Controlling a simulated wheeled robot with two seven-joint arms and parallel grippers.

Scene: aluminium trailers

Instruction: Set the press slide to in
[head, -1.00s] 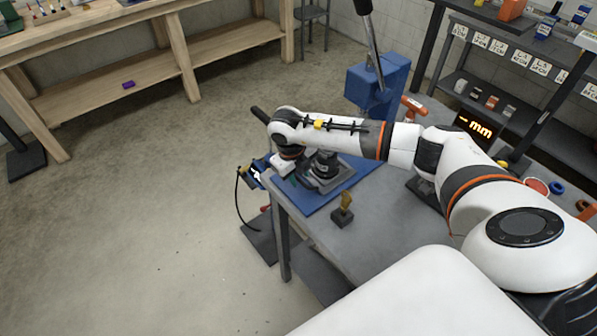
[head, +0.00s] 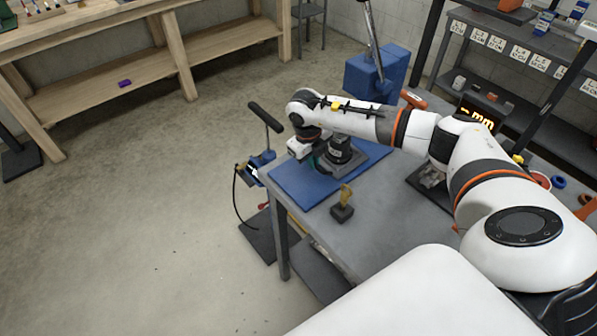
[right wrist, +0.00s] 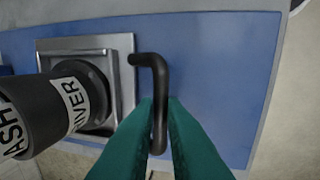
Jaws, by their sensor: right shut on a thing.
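The press slide is a grey metal plate (right wrist: 118,50) on a blue base (right wrist: 215,50) in the right wrist view. In the head view the right gripper (head: 316,163) is at the near left side of the slide, over the blue base (head: 293,190). My arm hides part of the slide. My left gripper is not in view.
The blue press body (head: 368,78) stands behind my right arm. A small yellow-topped block (head: 343,205) is on the grey table (head: 375,225). A blue clamp with a black bar (head: 265,120) is at the table's left edge. Open floor lies left.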

